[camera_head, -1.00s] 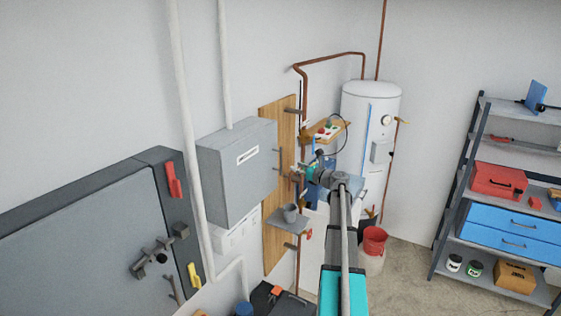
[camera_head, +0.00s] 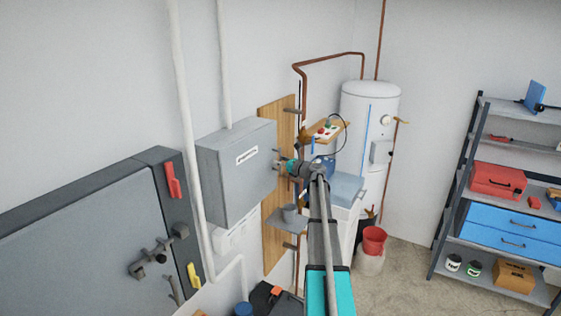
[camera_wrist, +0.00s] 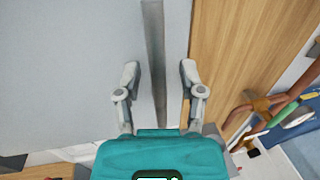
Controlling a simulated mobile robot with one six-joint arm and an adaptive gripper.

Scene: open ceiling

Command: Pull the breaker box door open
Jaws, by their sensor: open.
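The breaker box (camera_head: 240,172) is a grey metal box with a white label, mounted on the left wall in the head view. Its door looks closed. My gripper (camera_head: 279,163) is at the right edge of the door in the head view.
A white water heater (camera_head: 368,125) stands behind. A grey cabinet (camera_head: 80,240) is at left. Shelving (camera_head: 480,160) stands at right.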

